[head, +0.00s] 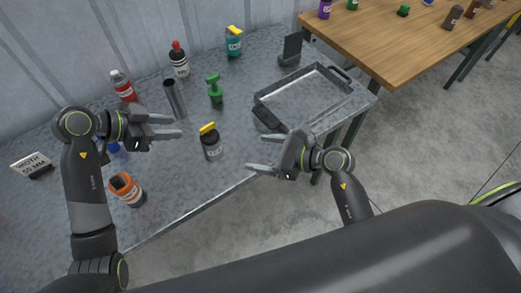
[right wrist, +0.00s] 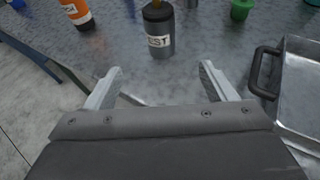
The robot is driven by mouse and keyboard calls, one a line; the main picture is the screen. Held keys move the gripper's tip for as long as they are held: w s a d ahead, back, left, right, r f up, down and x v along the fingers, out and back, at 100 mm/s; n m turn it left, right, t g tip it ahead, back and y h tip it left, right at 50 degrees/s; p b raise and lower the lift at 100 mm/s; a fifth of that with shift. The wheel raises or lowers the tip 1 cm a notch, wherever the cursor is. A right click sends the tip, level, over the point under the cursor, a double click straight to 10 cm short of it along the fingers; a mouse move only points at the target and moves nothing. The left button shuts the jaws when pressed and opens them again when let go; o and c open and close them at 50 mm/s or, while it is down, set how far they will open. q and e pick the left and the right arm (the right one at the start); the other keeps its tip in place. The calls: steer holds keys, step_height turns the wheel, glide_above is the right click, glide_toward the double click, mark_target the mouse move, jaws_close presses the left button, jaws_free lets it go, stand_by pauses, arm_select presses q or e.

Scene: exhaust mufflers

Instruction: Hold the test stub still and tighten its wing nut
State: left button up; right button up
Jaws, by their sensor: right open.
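The test stub (head: 212,148) is a dark upright cylinder with a white label and a yellow wing nut (head: 207,128) on top. It stands on the grey metal table near its front edge. In the right wrist view the stub (right wrist: 159,38) stands beyond the fingertips, with part of the label readable and its top cut off by the frame. My right gripper (head: 265,153) is open and empty, to the right of the stub and apart from it. My left gripper (head: 178,126) is to the left of the stub, with its fingers apart and nothing visible between them.
A metal tray (head: 300,97) with black handles lies to the right. A metal pipe (head: 174,98), a green-topped item (head: 214,90), a red bottle (head: 122,86) and a teal container (head: 234,44) stand behind. An orange container (head: 127,190) stands near my left arm.

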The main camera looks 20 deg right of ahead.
mark_target(221, 147)
steer(key=shift+f, duration=0.1)
steer(key=x, duration=1.7)
steer(key=shift+w+a+f, duration=0.1)
steer(key=shift+w+f, duration=0.05)
steer(key=c, duration=1.1)
